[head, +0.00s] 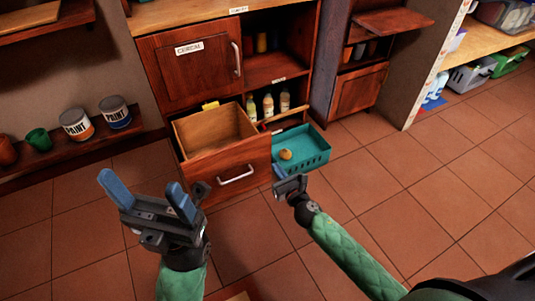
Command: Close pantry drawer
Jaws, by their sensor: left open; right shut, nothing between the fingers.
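The pantry drawer (222,169) is a wooden drawer with a white bar handle (236,175). It is pulled open at the bottom of the cabinet, and its inside looks empty. My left gripper (145,190) is open and empty, with blue fingers apart, in front and to the left of the drawer. My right gripper (288,184) is shut and empty, to the right of the handle and apart from it in the picture. It is near the front of the teal tray.
A teal tray (314,158) holding a round orange item (285,154) sticks out right of the drawer. The cereal door (190,66) above is shut. Paint cans (76,124) stand on a low shelf at left. The tiled floor (400,180) at right is clear.

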